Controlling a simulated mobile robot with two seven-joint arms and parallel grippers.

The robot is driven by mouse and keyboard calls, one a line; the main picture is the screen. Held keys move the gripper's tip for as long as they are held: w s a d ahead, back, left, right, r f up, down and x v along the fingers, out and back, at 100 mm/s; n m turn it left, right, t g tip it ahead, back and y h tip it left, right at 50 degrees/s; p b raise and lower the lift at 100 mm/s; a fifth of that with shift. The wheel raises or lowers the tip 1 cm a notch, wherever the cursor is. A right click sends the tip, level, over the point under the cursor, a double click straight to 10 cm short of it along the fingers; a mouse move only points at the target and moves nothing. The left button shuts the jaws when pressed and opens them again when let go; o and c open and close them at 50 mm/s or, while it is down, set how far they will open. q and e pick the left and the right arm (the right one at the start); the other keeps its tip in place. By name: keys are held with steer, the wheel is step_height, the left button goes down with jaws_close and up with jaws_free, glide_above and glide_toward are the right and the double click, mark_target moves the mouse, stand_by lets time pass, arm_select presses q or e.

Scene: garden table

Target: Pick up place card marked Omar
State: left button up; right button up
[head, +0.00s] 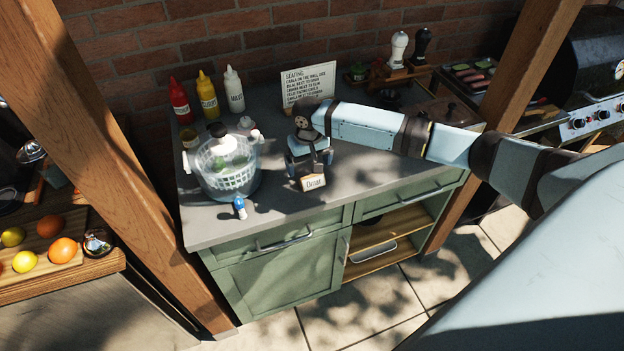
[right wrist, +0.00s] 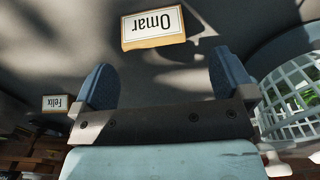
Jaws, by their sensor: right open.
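The place card marked Omar (head: 314,183) stands near the front of the grey counter. In the right wrist view the Omar card (right wrist: 152,27) appears upside down, just beyond my open fingers and in line with the gap between them. My right gripper (head: 311,163) is directly behind the card in the head view, pointing down, with nothing visible between its fingers. The wrist view shows both blue finger pads of my right gripper (right wrist: 163,75) apart, with the card clear of them. My left gripper is not in view.
A clear salad spinner (head: 226,167) stands left of the gripper, with a small blue-and-white figure (head: 240,207) in front. A card marked Felix (right wrist: 57,103) is at the wrist view's left. Sauce bottles (head: 207,95) and a seating sign (head: 308,84) stand behind. Bare counter lies right of the Omar card.

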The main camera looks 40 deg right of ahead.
mark_target(312, 177)
steer(key=f, duration=0.3)
steer(key=s+f+p, duration=0.1)
steer(key=f, duration=0.1)
steer(key=shift+d, duration=0.25)
steer(key=shift+f, duration=0.25)
steer(key=c, duration=0.9)
steer(key=shift+r, duration=0.15)
